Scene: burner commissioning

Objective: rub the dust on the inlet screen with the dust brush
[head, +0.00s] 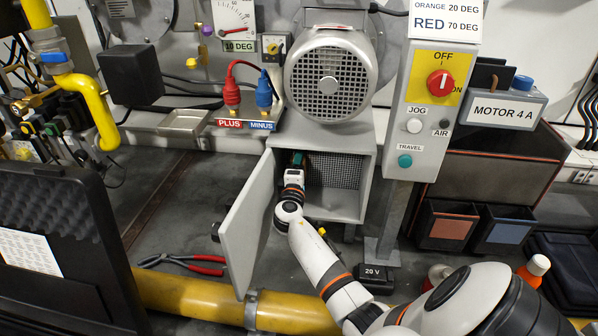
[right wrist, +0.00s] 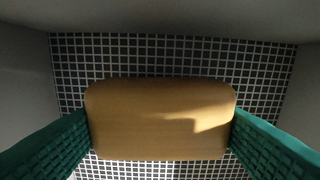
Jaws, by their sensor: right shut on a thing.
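The inlet screen (head: 335,172) is a dark mesh at the back of the grey box under the motor. It fills the background of the right wrist view (right wrist: 180,55). My right gripper (head: 296,160) reaches into the box's open front at its left side. Its green fingers are shut on the wooden block of the dust brush (right wrist: 160,120), which is in front of the mesh. The bristles are hidden behind the block, so I cannot tell whether they touch the screen. I cannot make out dust on the visible mesh. My left gripper is not in view.
The box door (head: 248,225) stands open to the left of my right arm. A yellow pipe (head: 190,294) and red-handled pliers (head: 195,264) lie below it. The switch post (head: 425,110) stands close on the right. The box walls leave little room around the gripper.

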